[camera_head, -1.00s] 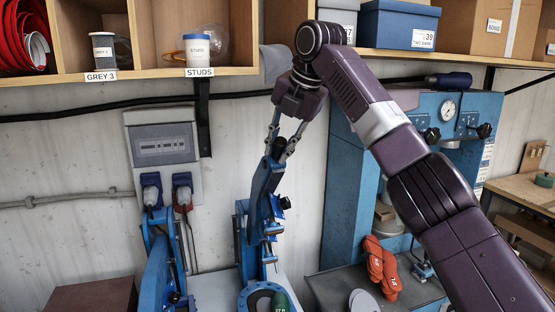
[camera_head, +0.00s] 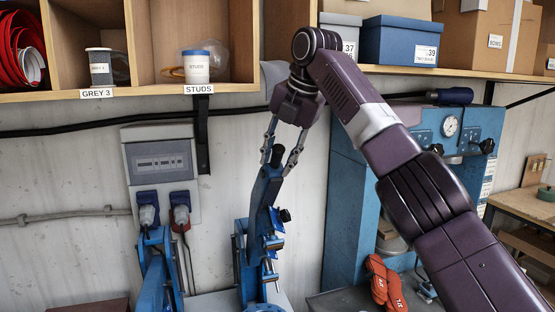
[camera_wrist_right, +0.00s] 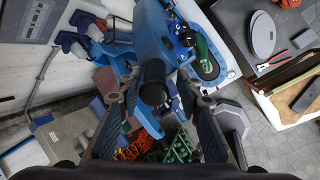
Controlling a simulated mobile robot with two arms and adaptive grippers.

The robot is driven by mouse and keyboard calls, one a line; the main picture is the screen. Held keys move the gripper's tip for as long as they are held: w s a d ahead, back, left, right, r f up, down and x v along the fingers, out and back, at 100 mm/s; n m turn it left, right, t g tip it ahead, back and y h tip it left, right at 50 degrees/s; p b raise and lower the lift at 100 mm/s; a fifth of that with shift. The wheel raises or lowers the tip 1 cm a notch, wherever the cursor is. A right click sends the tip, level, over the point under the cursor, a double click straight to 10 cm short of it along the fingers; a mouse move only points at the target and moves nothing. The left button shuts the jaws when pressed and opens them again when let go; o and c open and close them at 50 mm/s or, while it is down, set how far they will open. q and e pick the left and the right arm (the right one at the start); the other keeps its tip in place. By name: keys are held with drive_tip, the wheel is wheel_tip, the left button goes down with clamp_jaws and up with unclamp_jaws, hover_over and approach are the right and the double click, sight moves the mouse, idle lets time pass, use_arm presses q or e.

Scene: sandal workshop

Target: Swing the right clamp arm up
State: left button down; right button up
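The right clamp arm (camera_head: 262,197) is a blue bar standing steeply upright, with a black grip (camera_head: 276,156) at its top. The black grip also shows end-on in the right wrist view (camera_wrist_right: 153,82). My right gripper (camera_head: 281,160) comes down from above with one finger on each side of this grip. In the right wrist view my right gripper (camera_wrist_right: 160,112) has its fingers spread wide, with visible gaps to the grip. Below, a green piece (camera_wrist_right: 205,57) lies in the blue clamp base. My left gripper is not in view.
Another blue clamp (camera_head: 160,275) stands at the left, below a grey socket box (camera_head: 160,160). A blue press (camera_head: 345,195) stands right of the right clamp. Shelves with a studs tub (camera_head: 196,66) and boxes hang above. Orange-red sandals (camera_head: 384,285) lie at right.

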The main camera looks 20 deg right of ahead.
idle(0.3)
drive_tip(key=shift+r, duration=0.2)
drive_tip(key=v, duration=0.7)
drive_tip(key=shift+s+r, duration=0.1)
drive_tip(key=shift+s, duration=0.15)
drive_tip(key=shift+w, duration=0.35)
drive_tip(key=shift+s, duration=0.2)
